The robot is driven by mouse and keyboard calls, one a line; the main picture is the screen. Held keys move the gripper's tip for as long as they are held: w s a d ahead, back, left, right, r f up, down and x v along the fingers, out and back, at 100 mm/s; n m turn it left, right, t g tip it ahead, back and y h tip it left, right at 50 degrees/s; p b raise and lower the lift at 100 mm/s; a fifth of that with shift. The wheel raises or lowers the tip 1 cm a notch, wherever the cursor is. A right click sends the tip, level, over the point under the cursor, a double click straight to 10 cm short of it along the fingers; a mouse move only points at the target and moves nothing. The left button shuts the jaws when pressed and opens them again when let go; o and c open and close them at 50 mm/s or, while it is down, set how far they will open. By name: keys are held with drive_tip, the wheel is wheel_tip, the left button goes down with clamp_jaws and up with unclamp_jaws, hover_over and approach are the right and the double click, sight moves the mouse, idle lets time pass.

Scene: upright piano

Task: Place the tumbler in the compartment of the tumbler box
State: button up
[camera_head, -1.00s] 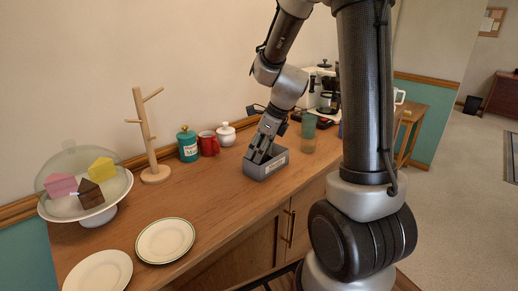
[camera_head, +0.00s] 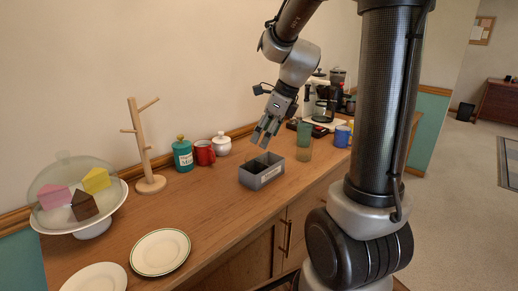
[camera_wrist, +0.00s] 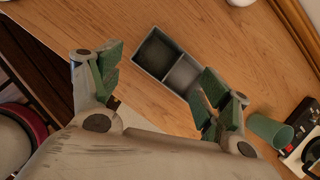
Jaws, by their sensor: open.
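The grey tumbler box (camera_head: 264,179) stands on the wooden counter. Its open compartments face up in the wrist view (camera_wrist: 150,77); the left one looks dark, and I cannot tell whether anything lies in it. A green see-through tumbler (camera_head: 304,131) stands right of the box, with a browner lower part; I cannot tell whether that is a second tumbler. A green cylinder shows at the right of the wrist view (camera_wrist: 270,131). My gripper (camera_head: 263,138) is above the box and apart from it. Its green-padded fingers are spread with nothing between them (camera_wrist: 155,85).
A teal canister (camera_head: 184,155), red mug (camera_head: 205,153) and white sugar pot (camera_head: 222,145) stand left of the box by the wall. A wooden mug tree (camera_head: 142,147), covered cake stand (camera_head: 95,228) and plates (camera_head: 160,251) are farther left. Blue mug (camera_head: 342,136) and coffee machine are behind right.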

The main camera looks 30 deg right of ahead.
drive_tip(key=s+r+n+h, duration=0.1)
drive_tip(key=s+r+n, duration=0.1)
drive_tip(key=s+n, duration=0.8)
drive_tip(key=s+r+n+h, duration=0.2)
drive_tip(key=s+n, duration=0.8)
drive_tip(key=n, duration=0.7)
drive_tip(key=shift+s+d+r+n+t, duration=0.3)
drive_tip(key=shift+r+t, duration=0.1)
drive_tip(key=shift+r, duration=0.45)
